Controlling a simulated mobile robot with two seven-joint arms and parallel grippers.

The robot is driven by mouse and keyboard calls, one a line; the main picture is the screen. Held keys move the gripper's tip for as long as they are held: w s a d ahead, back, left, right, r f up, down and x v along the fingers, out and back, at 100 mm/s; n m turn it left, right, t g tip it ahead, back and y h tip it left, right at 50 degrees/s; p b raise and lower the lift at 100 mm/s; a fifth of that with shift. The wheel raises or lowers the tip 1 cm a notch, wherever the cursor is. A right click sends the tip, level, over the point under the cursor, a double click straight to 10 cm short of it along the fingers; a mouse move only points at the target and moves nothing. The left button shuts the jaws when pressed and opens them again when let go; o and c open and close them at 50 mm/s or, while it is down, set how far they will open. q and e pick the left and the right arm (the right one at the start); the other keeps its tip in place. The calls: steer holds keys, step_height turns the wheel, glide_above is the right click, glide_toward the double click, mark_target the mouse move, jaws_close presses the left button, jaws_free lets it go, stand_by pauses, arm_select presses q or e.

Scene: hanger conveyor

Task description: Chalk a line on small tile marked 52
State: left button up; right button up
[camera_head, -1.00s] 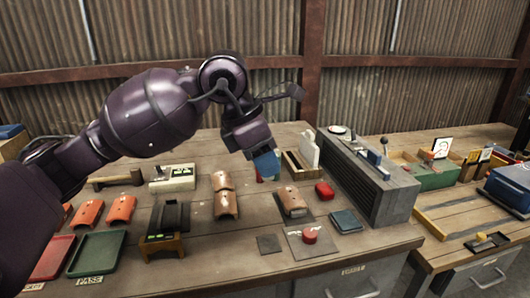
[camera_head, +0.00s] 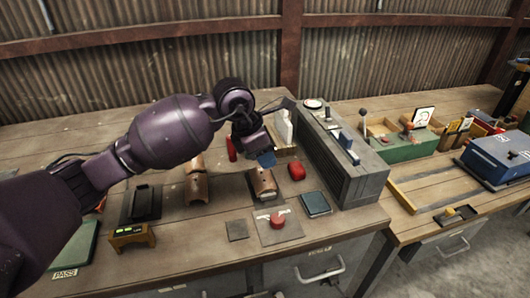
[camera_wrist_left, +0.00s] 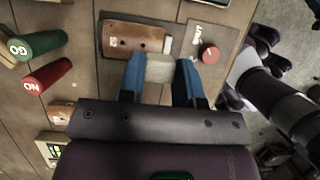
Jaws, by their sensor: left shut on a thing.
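My left gripper (camera_head: 265,158) is above the workbench, beside and just over a brown curved tile (camera_head: 263,184) on a dark plate. In the left wrist view its blue fingers (camera_wrist_left: 160,80) are shut on a pale grey-white block (camera_wrist_left: 158,68), which looks like chalk. The tile (camera_wrist_left: 130,38) lies just beyond the fingertips there, with a whitish patch at its right end. Another brown tile (camera_head: 196,186) lies to the left. My right gripper is not in view.
A red button (camera_head: 277,221) on a grey plate, a red case (camera_head: 297,172) and a dark teal pad (camera_head: 316,203) lie near the tile. A grey machine (camera_head: 345,165) stands to the right. Red (camera_wrist_left: 47,76) and green (camera_wrist_left: 38,46) cylinders lie left in the wrist view.

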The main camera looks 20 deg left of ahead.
arm_select(q)
steer(key=shift+f, duration=0.45)
steer(key=shift+f+b, duration=0.65)
steer(key=shift+f, duration=0.25)
steer(key=shift+f+b, duration=0.35)
steer(key=shift+f, duration=0.35)
steer(key=shift+f+b, duration=0.35)
steer(key=shift+f, duration=0.45)
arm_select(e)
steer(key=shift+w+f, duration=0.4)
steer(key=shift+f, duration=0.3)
arm_select(q)
steer(key=shift+f, duration=0.1)
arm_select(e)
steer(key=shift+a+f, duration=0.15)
arm_select(q)
steer(key=shift+f, duration=0.5)
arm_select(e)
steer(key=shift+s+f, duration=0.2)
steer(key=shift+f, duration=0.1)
arm_select(q)
steer(key=shift+w+a+b, duration=0.1)
steer(key=shift+w+b, duration=0.1)
steer(key=shift+b, duration=0.15)
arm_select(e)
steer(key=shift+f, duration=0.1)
